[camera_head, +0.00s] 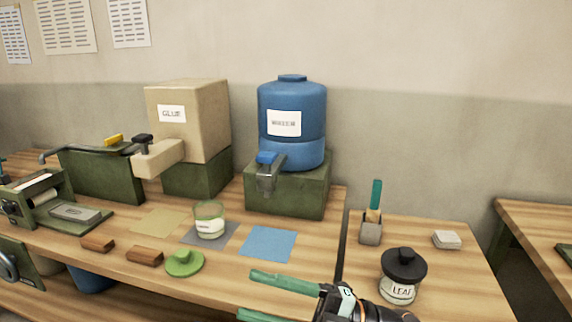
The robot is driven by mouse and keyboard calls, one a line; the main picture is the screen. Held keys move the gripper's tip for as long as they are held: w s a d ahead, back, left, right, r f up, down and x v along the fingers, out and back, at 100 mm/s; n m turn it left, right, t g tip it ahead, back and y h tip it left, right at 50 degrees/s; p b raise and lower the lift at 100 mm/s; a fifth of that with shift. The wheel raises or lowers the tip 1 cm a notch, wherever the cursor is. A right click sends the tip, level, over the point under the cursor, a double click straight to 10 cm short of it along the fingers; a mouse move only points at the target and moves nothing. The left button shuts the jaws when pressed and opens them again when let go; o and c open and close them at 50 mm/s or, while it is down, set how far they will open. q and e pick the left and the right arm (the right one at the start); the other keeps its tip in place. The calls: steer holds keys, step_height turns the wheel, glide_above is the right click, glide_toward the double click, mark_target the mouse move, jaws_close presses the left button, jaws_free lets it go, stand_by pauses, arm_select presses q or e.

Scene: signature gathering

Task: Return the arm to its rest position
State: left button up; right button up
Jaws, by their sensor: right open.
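My right gripper (262,295) is at the bottom of the head view, its two green fingers apart and pointing left. It is open, with nothing between the fingers. It is in front of the wooden table (310,262), near the gap between the two tabletops. The rest of my right arm runs out of the bottom edge. My left gripper does not show.
A glass jar (209,222) stands on a grey mat. A green lid (184,263), brown blocks (145,256) and a blue mat (268,244) lie nearby. A lidded LEAF jar (400,275) and a brush holder (371,230) stand right. WATER (292,110) and GLUE (188,120) dispensers stand behind.

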steer(key=w+d+f+m+t+h, duration=0.3)
steer(key=d+f+m+t+h, duration=0.4)
steer(key=m, duration=0.4)
steer(key=w+d+f+m+t+h, duration=0.2)
steer(key=d+f+m+t+h, duration=0.25)
steer(key=f+m+t, duration=0.55)
steer(key=s+d+f+m+g+h, duration=0.3)
steer(key=s+f, duration=0.5)
steer(key=f, duration=0.3)
steer(key=s+d+f+m+g+h, duration=0.4)
steer(key=s+d+f+g, duration=0.1)
steer(key=s+f, duration=0.4)
step_height(320, 180, down, 2)
steer(key=shift+s+d+f+m+g+p, duration=0.1)
steer(key=shift+s+d+m+g+p, duration=0.1)
steer(key=shift+m+g+p, duration=0.45)
